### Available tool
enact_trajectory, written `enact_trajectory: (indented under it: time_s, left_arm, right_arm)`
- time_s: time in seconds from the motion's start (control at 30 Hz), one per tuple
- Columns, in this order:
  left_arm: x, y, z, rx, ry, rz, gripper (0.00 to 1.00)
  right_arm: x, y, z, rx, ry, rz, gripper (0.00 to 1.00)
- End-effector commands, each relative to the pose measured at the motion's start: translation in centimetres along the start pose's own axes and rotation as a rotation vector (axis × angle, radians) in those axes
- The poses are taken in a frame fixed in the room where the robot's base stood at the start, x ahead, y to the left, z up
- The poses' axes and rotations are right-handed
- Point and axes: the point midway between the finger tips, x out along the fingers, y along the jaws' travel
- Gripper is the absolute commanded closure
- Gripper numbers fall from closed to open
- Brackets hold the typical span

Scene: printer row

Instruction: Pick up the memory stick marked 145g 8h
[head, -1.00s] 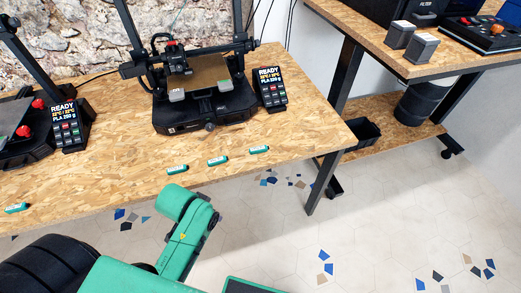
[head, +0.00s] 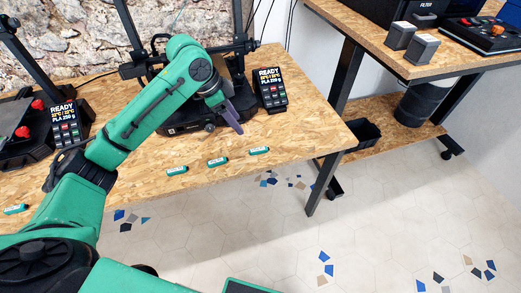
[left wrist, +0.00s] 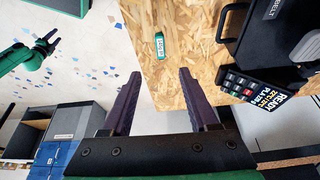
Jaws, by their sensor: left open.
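Several green memory sticks with white labels lie along the front of the wooden table: one at far left (head: 15,208), then a left one (head: 177,170), a middle one (head: 218,161) and a right one (head: 259,150) of a closer row. Their marks are too small to read, so I cannot tell which is 145g 8h. My left gripper (head: 232,117) is open and empty, above the table behind the row. In the left wrist view one stick (left wrist: 160,45) lies beyond the open fingers (left wrist: 159,88), apart from them. My right gripper (left wrist: 51,38) shows small there.
A 3D printer (head: 190,118) stands behind my left gripper, with a keypad display (head: 270,89) to its right. Another display (head: 66,124) and printer are at left. The table's right front is clear. A second table (head: 440,65) holds two grey boxes.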

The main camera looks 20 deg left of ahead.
Motion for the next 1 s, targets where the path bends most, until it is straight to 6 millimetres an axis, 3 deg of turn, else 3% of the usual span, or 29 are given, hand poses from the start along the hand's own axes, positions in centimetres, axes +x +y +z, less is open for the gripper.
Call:
enact_trajectory:
  time_s: [0.07, 0.33, 0.7, 0.97, 1.0]
  left_arm:
    - [0.6, 0.0, 0.0, 0.001, 0.001, 0.007, 0.4]
    - [7.3, 0.1, -0.1, 0.002, 0.001, 0.008, 0.4]
    - [13.4, -0.1, 0.2, 0.001, 0.003, 0.005, 0.4]
    - [14.3, -0.1, 0.2, 0.004, 0.003, 0.002, 0.4]
    - [14.3, -0.1, 0.2, 0.003, 0.003, 0.002, 0.48]
  right_arm:
    - [0.0, 0.0, 0.0, 0.0, 0.0, 0.0, 0.47]
    - [-0.2, -0.1, 0.0, 0.0, -0.001, -0.001, 0.47]
    - [-0.7, -0.1, 0.0, 0.0, 0.0, -0.002, 0.47]
    - [-0.6, -0.1, 0.0, 0.001, 0.0, -0.002, 0.47]
    - [-0.6, -0.1, 0.0, 0.001, 0.0, -0.002, 0.47]
